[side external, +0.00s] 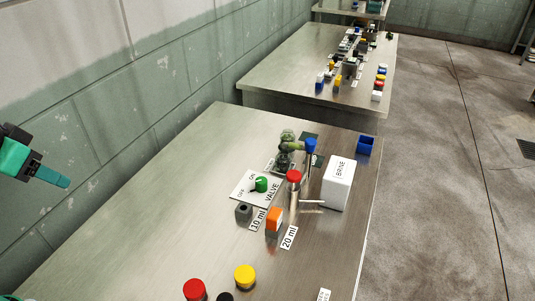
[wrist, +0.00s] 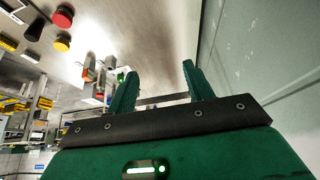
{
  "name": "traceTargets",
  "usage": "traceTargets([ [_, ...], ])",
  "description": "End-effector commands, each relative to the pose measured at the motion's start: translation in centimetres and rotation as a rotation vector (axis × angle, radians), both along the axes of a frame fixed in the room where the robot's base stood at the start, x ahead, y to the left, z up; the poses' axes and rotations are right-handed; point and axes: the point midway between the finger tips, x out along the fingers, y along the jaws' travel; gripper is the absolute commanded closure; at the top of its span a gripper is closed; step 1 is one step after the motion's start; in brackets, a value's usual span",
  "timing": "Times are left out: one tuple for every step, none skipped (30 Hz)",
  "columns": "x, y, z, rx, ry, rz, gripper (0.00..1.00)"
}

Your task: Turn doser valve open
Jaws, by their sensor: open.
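The doser valve is a green knob (side external: 261,184) on a white plate (side external: 247,196) marked VALVE, ON and OFF, near the middle of the metal table. A pale part shows at the knob's left side; I cannot tell its exact setting. A small green spot, likely the same knob (wrist: 121,77), shows beside the left finger in the wrist view. My gripper (wrist: 160,70) is open with nothing between its two green fingers. In the side view its green end (side external: 50,177) is at the far left, well apart from the valve.
A white BRINE box (side external: 339,184), a red-capped post (side external: 293,177) and a blue cup (side external: 365,146) stand right of the valve. A grey block (side external: 243,212) and an orange block (side external: 274,222) are in front. Red (side external: 195,289) and yellow (side external: 245,276) caps are nearer. The table's left is clear.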

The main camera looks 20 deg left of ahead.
Motion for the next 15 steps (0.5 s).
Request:
traceTargets([
  [0.2, 0.0, 0.1, -0.001, 0.002, 0.0, 0.48],
  [0.3, -0.1, 0.2, -0.002, 0.004, -0.001, 0.48],
  [0.6, -0.1, 0.4, -0.003, 0.008, -0.001, 0.48],
  [0.8, -0.2, 0.5, -0.004, 0.011, -0.002, 0.48],
  [1.0, -0.3, 0.7, -0.004, 0.013, -0.002, 0.48],
  [1.4, -0.4, 0.9, -0.007, 0.019, -0.002, 0.48],
  [1.8, -0.4, 1.1, -0.008, 0.024, -0.003, 0.48],
  [2.1, -0.5, 1.4, -0.009, 0.029, -0.004, 0.48],
  [2.7, -0.7, 1.7, -0.011, 0.035, -0.005, 0.48],
  [3.2, -0.8, 1.9, -0.013, 0.041, -0.006, 0.48],
  [3.7, -1.0, 2.2, -0.015, 0.046, -0.007, 0.48],
  [4.4, -1.2, 2.5, -0.018, 0.054, -0.007, 0.48],
  [4.9, -1.3, 2.7, -0.019, 0.061, -0.007, 0.48],
  [5.5, -1.5, 3.0, -0.021, 0.068, -0.008, 0.48],
  [6.2, -1.8, 3.3, -0.023, 0.077, -0.009, 0.48],
])
